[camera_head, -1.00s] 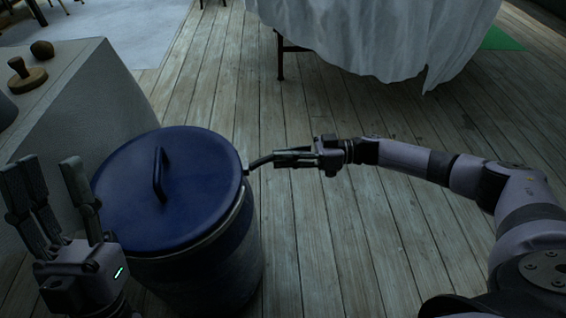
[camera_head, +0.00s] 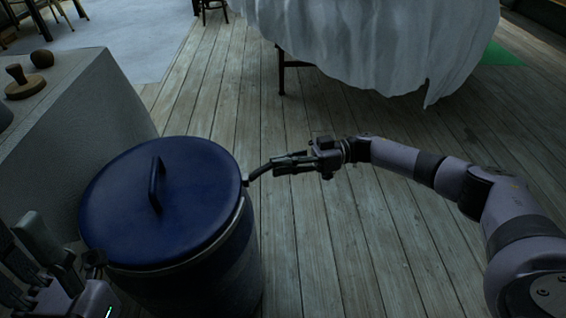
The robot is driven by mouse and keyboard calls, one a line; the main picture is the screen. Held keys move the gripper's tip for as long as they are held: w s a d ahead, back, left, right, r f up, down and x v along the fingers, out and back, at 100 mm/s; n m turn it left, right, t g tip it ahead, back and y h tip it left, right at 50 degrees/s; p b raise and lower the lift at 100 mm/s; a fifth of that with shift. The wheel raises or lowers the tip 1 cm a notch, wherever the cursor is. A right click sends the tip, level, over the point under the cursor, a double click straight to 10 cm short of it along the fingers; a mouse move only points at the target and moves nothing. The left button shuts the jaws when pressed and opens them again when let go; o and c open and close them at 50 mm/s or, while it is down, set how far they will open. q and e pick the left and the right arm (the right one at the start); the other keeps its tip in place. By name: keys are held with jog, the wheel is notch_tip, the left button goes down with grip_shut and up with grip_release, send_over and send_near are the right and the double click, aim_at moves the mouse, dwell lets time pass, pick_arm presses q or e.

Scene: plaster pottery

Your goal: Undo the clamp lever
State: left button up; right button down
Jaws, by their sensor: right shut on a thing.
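A blue drum with a blue lid (camera_head: 200,190) and an upright loop handle stands at the left centre. A metal clamp ring runs around the lid's edge. Its dark clamp lever (camera_head: 258,172) sticks out from the right side of the rim. My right gripper (camera_head: 282,163) is shut on the lever's outer end, to the right of the drum. My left gripper (camera_head: 28,250) is at the lower left, partly cut off by the picture edge. Its fingers are spread apart and I see nothing between them.
A grey block-like table (camera_head: 95,110) stands behind and left of the drum, with a wooden stamp (camera_head: 24,84) and a round brown knob (camera_head: 42,59) on it. A cloth-draped table (camera_head: 370,45) stands at the back. The wooden floor to the right is open.

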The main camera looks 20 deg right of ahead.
jog(key=shift+w+r, duration=0.25)
jog(key=c, duration=1.5)
grip_release()
jog(key=shift+a, duration=0.15)
jog(key=shift+s+f, duration=0.15)
jog(key=d, duration=0.8)
jog(key=s+d, duration=0.1)
jog(key=d, duration=0.2)
jog(key=shift+d, duration=0.4)
